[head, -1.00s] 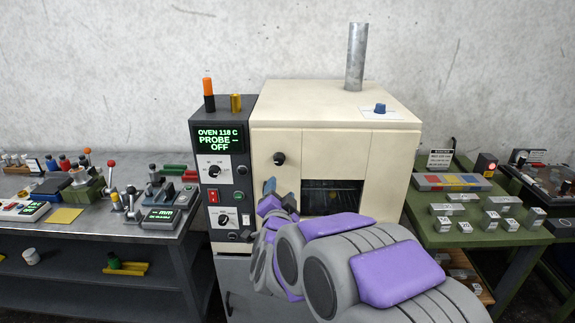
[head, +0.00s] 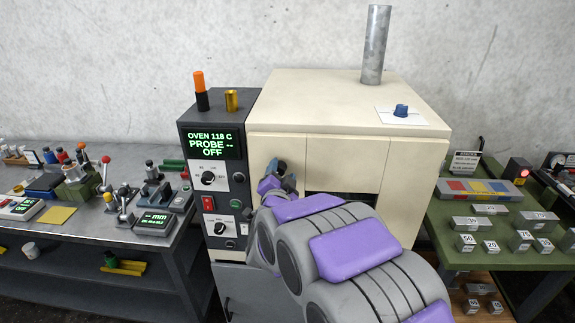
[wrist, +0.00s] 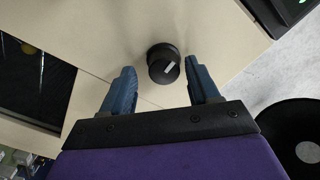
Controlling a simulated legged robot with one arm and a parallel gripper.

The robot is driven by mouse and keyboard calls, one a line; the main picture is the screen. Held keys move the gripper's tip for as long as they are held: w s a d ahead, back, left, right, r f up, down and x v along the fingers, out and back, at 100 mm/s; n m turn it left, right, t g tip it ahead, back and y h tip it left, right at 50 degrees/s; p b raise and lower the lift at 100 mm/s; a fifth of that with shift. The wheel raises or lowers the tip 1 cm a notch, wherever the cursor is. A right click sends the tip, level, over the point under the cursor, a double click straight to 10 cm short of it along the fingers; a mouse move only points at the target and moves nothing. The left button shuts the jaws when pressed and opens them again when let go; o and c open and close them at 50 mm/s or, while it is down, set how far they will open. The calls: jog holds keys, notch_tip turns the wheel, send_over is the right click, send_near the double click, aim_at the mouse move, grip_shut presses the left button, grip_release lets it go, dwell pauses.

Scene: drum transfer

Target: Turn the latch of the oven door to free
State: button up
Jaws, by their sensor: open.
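The cream oven (head: 340,105) stands in the middle of the head view. Its front door panel (head: 345,163) has a dark window, mostly hidden behind my arm. In the head view my gripper (head: 275,167) is at the left of the oven front and covers the knob. In the wrist view my gripper (wrist: 160,66) is open, with one blue finger on each side of the knob. Gaps show between fingers and knob; contact is not visible.
The grey control box (head: 212,150) stands left of the oven and reads 118 C. A metal pipe (head: 375,45) rises from the oven top. The left bench (head: 90,235) and green right table (head: 460,255) hold many small items.

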jog(key=shift+w+a, duration=0.1)
jog(key=shift+a, duration=0.6)
jog(key=shift+d, duration=0.6)
jog(key=c, duration=0.5)
jog(key=shift+a, duration=0.2)
jog(key=c, duration=0.5)
jog(key=shift+f, duration=0.1)
jog(key=shift+c, duration=0.2)
